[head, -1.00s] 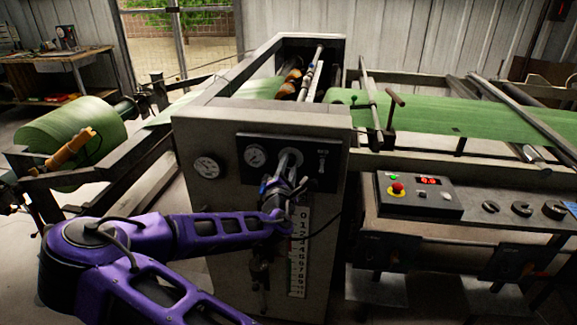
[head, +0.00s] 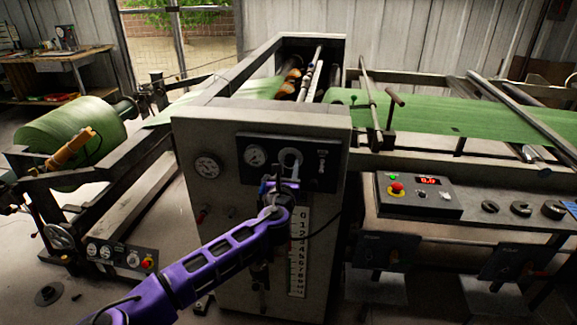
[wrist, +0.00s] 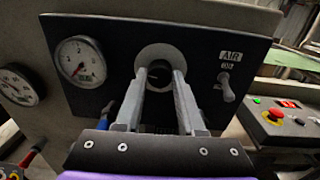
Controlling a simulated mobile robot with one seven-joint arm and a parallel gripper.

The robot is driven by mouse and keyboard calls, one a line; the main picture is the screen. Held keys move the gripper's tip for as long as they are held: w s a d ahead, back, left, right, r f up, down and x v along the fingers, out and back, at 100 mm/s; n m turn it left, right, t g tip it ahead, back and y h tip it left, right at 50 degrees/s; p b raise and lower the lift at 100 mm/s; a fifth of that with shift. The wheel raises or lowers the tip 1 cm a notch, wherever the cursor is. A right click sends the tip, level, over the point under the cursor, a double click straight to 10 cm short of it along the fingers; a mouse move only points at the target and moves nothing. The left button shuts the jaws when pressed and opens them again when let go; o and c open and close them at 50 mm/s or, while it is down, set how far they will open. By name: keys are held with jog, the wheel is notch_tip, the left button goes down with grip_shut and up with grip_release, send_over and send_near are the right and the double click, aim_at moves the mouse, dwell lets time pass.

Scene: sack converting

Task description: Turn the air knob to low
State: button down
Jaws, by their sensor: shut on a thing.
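In the head view my gripper (head: 288,172) reaches the panel from below. The fingers hide part of the knob's lower side, and I cannot read any low mark or its setting.
A pressure gauge (wrist: 82,62) sits left of the knob. A toggle switch (wrist: 227,90) under an AIR label sits to the right. A control box (head: 420,195) with a red button stands farther right. Green web (head: 455,115) runs across the machine.

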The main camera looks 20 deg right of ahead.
jog(key=n, duration=0.2)
jog(key=n+p, duration=0.1)
jog(key=n, duration=0.2)
jog(key=shift+r+n+p, duration=0.25)
jog(key=shift+n+p, duration=0.05)
jog(key=shift+p, duration=0.1)
jog(key=n, duration=0.5)
jog(key=shift+a+f+p, duration=0.1)
jog(key=shift+p, duration=0.3)
jog(key=shift+n, duration=0.3)
jog(key=c, duration=0.5)
grip_release()
jog(key=shift+f, duration=0.1)
